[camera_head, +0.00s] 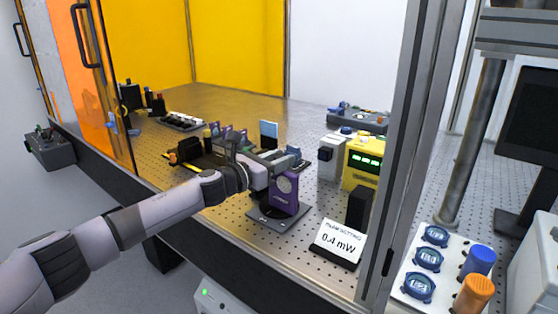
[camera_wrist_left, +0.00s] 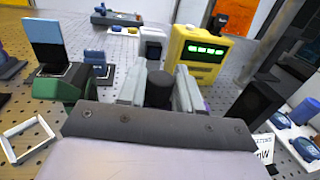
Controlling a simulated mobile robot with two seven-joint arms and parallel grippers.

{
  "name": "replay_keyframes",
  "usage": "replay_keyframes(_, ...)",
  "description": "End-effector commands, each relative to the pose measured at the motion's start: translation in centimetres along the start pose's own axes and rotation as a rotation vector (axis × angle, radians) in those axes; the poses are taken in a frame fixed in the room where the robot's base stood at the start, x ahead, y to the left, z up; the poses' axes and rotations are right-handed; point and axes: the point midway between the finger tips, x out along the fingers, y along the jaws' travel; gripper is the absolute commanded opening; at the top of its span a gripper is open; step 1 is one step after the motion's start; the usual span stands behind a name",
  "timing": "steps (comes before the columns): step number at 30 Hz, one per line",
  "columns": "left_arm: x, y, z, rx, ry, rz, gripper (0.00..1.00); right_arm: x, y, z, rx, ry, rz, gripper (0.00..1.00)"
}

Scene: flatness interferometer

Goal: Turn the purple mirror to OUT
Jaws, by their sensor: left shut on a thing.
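The purple mirror (camera_head: 284,196) is an upright purple block with a round grey face, standing on a dark base plate (camera_head: 268,221) near the front edge of the perforated table. My left gripper (camera_head: 262,172) reaches in from the left and is at the top of the purple mirror. In the left wrist view its two pale fingers (camera_wrist_left: 159,88) are shut on a dark round knob (camera_wrist_left: 158,92) between them. The mirror is mostly hidden there behind the gripper. I cannot read any OUT mark. My right gripper is not in view.
A yellow box (camera_head: 364,163) with green lights and a white box (camera_head: 330,158) stand behind and right. A sign reading 0.4 mW (camera_head: 339,241) and a black block (camera_head: 359,206) stand to the right. A blue plate (camera_head: 269,135) stands behind. A metal post (camera_head: 398,150) bounds the opening.

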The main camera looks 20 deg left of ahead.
Motion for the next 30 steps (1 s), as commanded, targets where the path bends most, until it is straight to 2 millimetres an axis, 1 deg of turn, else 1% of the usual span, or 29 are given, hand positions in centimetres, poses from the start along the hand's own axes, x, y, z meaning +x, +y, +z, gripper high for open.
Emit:
replay_keyframes(9, 0.0, 0.0, 0.1, 0.001, -0.001, -0.002, 0.04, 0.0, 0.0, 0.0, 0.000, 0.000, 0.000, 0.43)
replay_keyframes(10, 0.0, 0.0, 0.1, 0.001, -0.001, -0.001, 0.41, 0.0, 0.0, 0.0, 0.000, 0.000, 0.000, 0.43)
replay_keyframes(11, 0.0, 0.0, 0.1, 0.001, -0.001, -0.001, 0.50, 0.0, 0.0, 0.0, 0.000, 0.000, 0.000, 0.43)
replay_keyframes(12, 0.0, 0.0, 0.1, 0.001, -0.001, -0.001, 0.53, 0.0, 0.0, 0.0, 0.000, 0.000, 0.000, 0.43)
replay_keyframes(23, -0.3, 0.0, 0.0, 0.001, 0.000, 0.000, 0.53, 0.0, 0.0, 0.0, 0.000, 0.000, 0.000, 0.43)
replay_keyframes(26, -0.9, 0.0, -0.1, 0.001, 0.000, -0.001, 0.53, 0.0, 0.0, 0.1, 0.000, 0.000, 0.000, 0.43)
replay_keyframes(30, -2.4, 0.1, -0.1, 0.002, 0.000, 0.000, 0.53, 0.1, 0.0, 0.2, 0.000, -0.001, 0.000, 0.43)
